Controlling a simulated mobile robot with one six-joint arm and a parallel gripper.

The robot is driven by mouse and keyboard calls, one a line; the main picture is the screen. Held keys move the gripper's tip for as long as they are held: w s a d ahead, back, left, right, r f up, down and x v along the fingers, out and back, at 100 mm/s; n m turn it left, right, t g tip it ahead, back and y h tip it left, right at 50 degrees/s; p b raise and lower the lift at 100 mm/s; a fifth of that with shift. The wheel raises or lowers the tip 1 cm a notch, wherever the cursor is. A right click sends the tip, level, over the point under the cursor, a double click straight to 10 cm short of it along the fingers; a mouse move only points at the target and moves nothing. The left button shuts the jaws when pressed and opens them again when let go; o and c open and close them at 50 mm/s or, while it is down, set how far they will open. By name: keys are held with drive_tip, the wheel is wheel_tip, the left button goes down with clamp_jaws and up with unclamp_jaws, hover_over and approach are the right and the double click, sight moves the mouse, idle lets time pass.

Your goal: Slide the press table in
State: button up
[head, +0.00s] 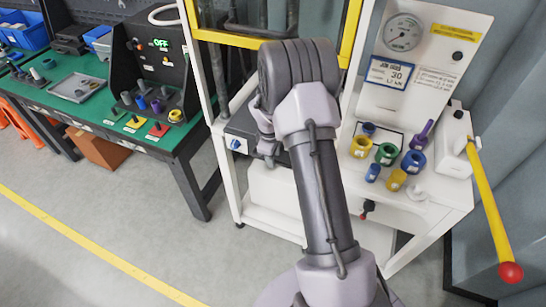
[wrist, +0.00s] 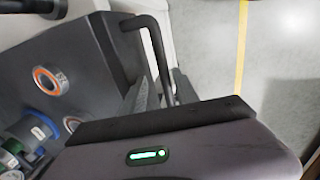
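The press table is a dark grey slab (wrist: 85,60) with an orange-ringed round socket (wrist: 48,80) in the wrist view. A black bent-bar handle (wrist: 155,45) stands at its edge. In the head view the dark front of the table (head: 240,130) shows low in the white press, left of my arm. My gripper (wrist: 160,92) is at the lower end of the handle, with grey finger parts on either side of the bar. Its body hides the fingertips, so I cannot tell if they grip. In the head view my gripper is mostly hidden behind my wrist.
Several coloured parts (head: 388,153) stand on the press's right shelf beside a yellow lever (head: 490,205) with a red knob. A gauge panel (head: 425,50) rises behind. A green workbench (head: 70,105) stands at left. The grey floor (head: 110,215) in front is clear.

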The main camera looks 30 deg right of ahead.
drive_tip(key=shift+s+a, duration=0.1)
wheel_tip(320, 180, up, 17)
drive_tip(key=s+a+p, duration=0.2)
drive_tip(key=p, duration=0.2)
drive_tip(key=shift+a, duration=0.35)
idle(1.2)
